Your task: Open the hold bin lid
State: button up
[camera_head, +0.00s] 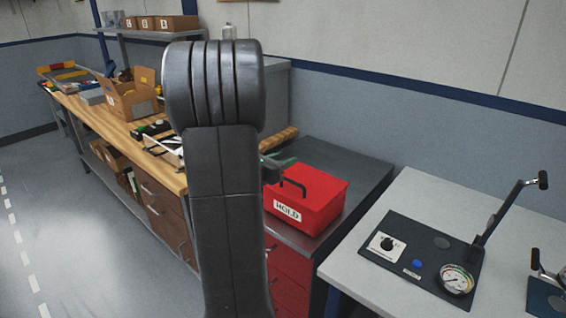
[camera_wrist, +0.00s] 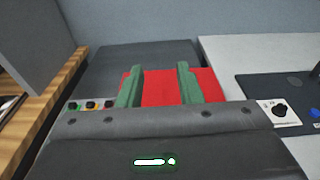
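The red hold bin (camera_head: 312,212) with a white HOLD label stands on the dark cabinet top in the head view. Its lid (camera_head: 322,183) looks shut and has a black arched handle (camera_head: 294,184). My arm covers the bin's left side. In the wrist view my gripper (camera_wrist: 160,85) has its two green fingers spread wide apart, with nothing seen held between them. The red bin (camera_wrist: 158,88) shows between and beyond the fingers; the handle cannot be made out there. In the head view a green finger shows beside my arm, near the far left of the lid; contact cannot be told.
A white table (camera_head: 426,204) at right carries a dark gauge panel (camera_head: 422,262) with an upright lever arm (camera_head: 497,214). A wooden workbench (camera_head: 100,112) at left holds an open cardboard box (camera_head: 131,101) and tools. The dark cabinet top (camera_head: 358,168) is bare right of the bin.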

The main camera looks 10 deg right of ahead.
notch_tip(320, 180, up, 8)
jog(key=s+a+p, duration=0.1)
jog(key=p, duration=0.3)
jog(key=shift+a+p, duration=0.2)
jog(key=shift+p, duration=0.2)
jog(key=shift+b, duration=0.35)
jog(key=shift+r, duration=0.15)
dwell(0.3)
